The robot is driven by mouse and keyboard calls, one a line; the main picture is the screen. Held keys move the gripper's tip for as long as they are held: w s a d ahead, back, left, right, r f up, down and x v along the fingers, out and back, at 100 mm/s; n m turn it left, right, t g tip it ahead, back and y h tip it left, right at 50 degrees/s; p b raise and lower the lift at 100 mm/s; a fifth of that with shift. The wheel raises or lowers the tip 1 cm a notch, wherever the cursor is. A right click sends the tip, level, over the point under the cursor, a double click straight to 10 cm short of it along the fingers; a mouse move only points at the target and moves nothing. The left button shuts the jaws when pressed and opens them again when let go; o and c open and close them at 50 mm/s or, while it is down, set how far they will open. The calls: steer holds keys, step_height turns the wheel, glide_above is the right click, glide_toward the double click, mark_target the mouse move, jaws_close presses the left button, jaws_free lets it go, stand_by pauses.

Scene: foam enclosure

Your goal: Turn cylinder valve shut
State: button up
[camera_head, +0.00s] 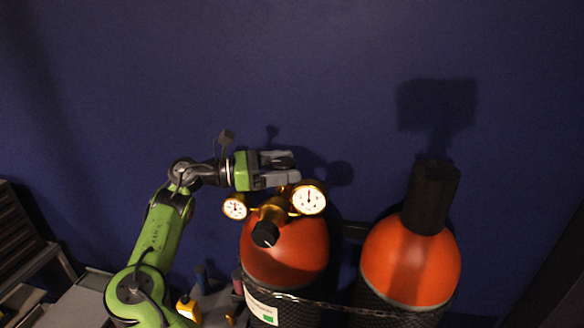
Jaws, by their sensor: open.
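An orange gas cylinder (284,256) stands at the lower middle. A brass regulator (273,208) with two round white gauges sits on its top. The left gauge (235,206) is smaller than the right gauge (309,198). A black knob (265,234) faces the camera at the front of the regulator. My gripper (292,170) reaches in from the left, with its fingers pointing right, just above and behind the regulator in the picture. It is open. The cylinder valve itself is not clearly visible behind the gauges and gripper. I cannot tell whether the fingers touch anything.
A second orange cylinder (412,268) with a black cap (431,196) stands to the right. A chain (340,306) runs across both cylinders. A dark blue wall (330,60) is behind. Yellow-handled tools (188,307) and grey drawers (80,302) are at the lower left.

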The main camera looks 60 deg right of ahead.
steer(key=shift+s+d, duration=0.45)
steer(key=shift+s, duration=0.1)
steer(key=shift+s+d, duration=0.1)
steer(key=shift+d, duration=0.2)
steer(key=c, duration=1)
steer(key=shift+c, duration=0.2)
